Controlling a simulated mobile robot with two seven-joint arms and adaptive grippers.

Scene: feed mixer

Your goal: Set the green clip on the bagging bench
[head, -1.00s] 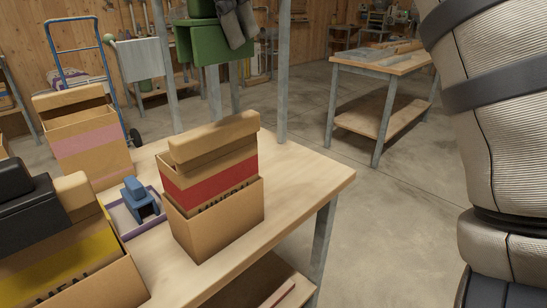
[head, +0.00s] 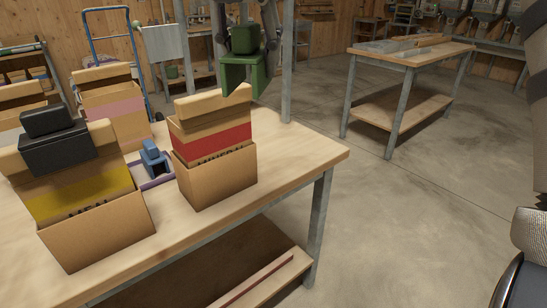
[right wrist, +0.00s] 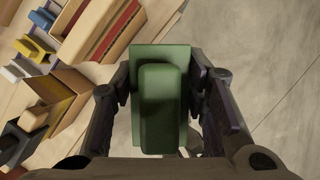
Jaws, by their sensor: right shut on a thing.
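The green clip (head: 240,76) is held in the air in the head view, behind and above the red-banded carton. My right gripper (head: 246,58) is shut on it, with dark fingers at its sides. The right wrist view shows the green clip (right wrist: 163,98) between both fingers of the right gripper (right wrist: 165,85), with floor behind it. Two benches are in view: a near wooden bench (head: 290,160) with cartons and a far bench (head: 440,57) at the upper right. I cannot tell which is the bagging bench. My left gripper is not in view.
The near bench carries a red-banded carton (head: 213,172), a yellow-banded carton (head: 95,230) with a black clip (head: 55,145) on top, a pink-banded carton (head: 112,115) and a blue clip (head: 152,160) in a purple tray. Its right end is bare. Open floor (head: 400,210) separates the benches.

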